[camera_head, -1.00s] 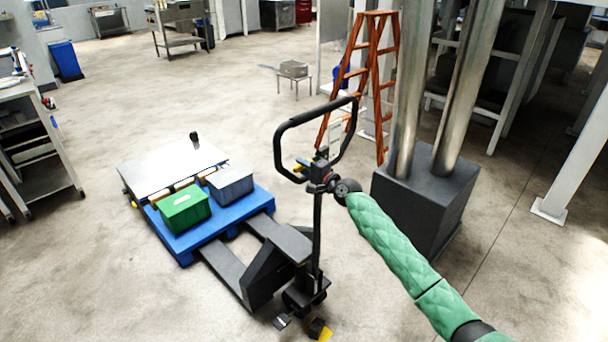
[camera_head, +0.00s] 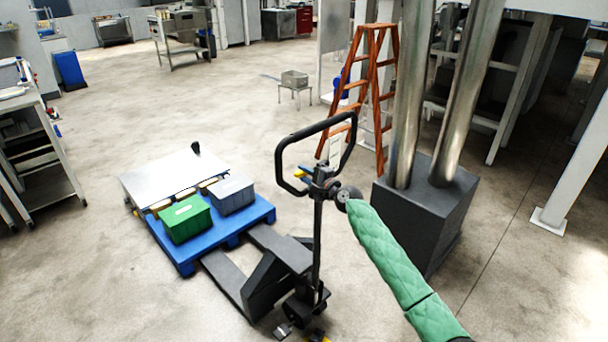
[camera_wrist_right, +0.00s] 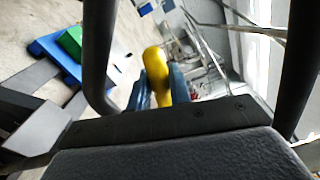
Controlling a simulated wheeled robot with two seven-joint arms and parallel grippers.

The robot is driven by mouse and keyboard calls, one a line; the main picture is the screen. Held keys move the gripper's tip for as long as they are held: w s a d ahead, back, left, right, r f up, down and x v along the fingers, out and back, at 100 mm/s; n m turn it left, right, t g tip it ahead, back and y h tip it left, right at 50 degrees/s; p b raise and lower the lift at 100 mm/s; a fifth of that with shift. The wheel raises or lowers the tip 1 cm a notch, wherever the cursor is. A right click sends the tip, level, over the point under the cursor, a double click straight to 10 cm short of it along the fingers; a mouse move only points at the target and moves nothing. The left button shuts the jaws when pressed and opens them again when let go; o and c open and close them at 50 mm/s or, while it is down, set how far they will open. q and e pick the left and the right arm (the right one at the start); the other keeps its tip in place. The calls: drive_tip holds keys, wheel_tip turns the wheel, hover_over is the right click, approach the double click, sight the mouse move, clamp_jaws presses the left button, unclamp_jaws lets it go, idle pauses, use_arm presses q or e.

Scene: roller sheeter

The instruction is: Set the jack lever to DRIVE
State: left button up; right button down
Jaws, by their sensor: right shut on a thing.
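The pallet jack stands at centre with its black loop handle (camera_head: 283,165) raised. Its small yellow jack lever (camera_head: 300,174) sits inside the lower part of the loop. My right gripper (camera_head: 308,171) reaches in from the right at the base of the loop and is small in the head view. In the right wrist view its blue fingertips (camera_wrist_right: 158,90) are shut on the yellow lever (camera_wrist_right: 153,60), one on each side. The loop's black bars (camera_wrist_right: 98,50) flank the gripper there. The lever's marked positions cannot be read. My left gripper is not in view.
A dark block with metal pipes (camera_head: 425,215) stands close right. An orange ladder (camera_head: 372,80) is behind. Left floor is open.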

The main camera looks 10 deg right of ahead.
drive_tip(key=c, duration=1.6)
unclamp_jaws()
drive_tip(key=shift+o, duration=0.2)
drive_tip(key=shift+s+d+f+b, duration=0.2)
drive_tip(key=shift+s+d+b, duration=0.15)
drive_tip(key=shift+s, duration=0.1)
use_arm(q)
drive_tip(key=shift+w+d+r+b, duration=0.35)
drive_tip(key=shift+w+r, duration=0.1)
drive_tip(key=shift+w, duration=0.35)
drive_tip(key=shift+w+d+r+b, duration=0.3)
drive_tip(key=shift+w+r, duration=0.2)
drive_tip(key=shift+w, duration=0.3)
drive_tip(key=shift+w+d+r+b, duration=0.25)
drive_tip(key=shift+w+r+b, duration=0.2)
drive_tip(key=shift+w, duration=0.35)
use_arm(e)
drive_tip(key=v, duration=0.6)
drive_tip(key=shift+s+d+r, duration=0.15)
drive_tip(key=shift+s+d, duration=0.05)
drive_tip(key=shift+s, duration=0.05)
